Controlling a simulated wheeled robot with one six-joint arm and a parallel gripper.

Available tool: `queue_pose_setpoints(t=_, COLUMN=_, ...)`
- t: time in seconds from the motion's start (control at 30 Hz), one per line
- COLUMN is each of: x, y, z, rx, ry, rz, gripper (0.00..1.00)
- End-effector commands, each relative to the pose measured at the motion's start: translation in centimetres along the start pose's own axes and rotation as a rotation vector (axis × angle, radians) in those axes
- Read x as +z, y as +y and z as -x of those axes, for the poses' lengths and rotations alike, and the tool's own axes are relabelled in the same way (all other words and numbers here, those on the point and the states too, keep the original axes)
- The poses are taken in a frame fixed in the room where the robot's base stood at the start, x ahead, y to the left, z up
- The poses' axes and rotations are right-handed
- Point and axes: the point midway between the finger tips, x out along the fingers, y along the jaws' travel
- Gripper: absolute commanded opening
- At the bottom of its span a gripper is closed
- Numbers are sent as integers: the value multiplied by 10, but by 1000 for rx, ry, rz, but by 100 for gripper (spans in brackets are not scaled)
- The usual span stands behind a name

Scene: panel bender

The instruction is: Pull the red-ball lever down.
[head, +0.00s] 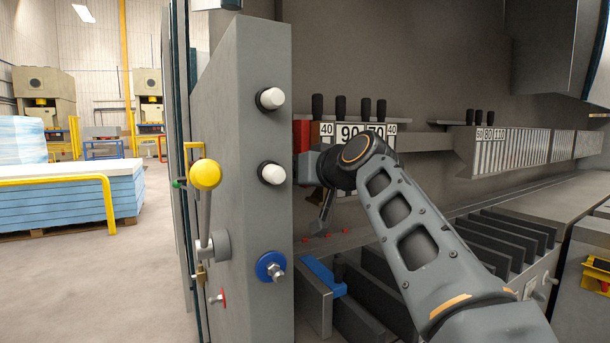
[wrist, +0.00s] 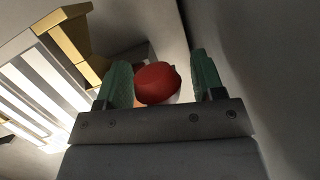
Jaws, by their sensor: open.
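The red ball (wrist: 157,84) shows in the wrist view, between the two green fingers of my gripper (wrist: 161,80). My gripper is open. The ball lies closer to the left finger, with a gap to the right finger. I cannot tell whether it touches the left finger or how deep it sits between them. The lever's shaft is hidden. In the head view my arm reaches to the machine's inner side, just right of the grey side panel. The red ball and my fingertips cannot be made out there.
The grey side panel (head: 240,110) stands left of my arm and carries a yellow-ball lever (head: 205,174), white knobs (head: 271,98) and a blue-based knob (head: 271,266). Upright dark plates (head: 490,240) stand at the lower right. Open floor (head: 110,280) lies to the left.

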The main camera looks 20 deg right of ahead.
Motion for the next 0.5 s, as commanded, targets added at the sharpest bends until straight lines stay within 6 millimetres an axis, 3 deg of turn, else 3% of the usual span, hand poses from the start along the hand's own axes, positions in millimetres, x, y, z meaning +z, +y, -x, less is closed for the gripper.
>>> queue_pose_setpoints(t=0.17, x=-1, y=0, z=15, rx=2, ry=3, rz=0, gripper=62)
queue_pose_setpoints(t=0.5, x=-1, y=1, z=84, rx=5, ry=4, rz=0, gripper=62)
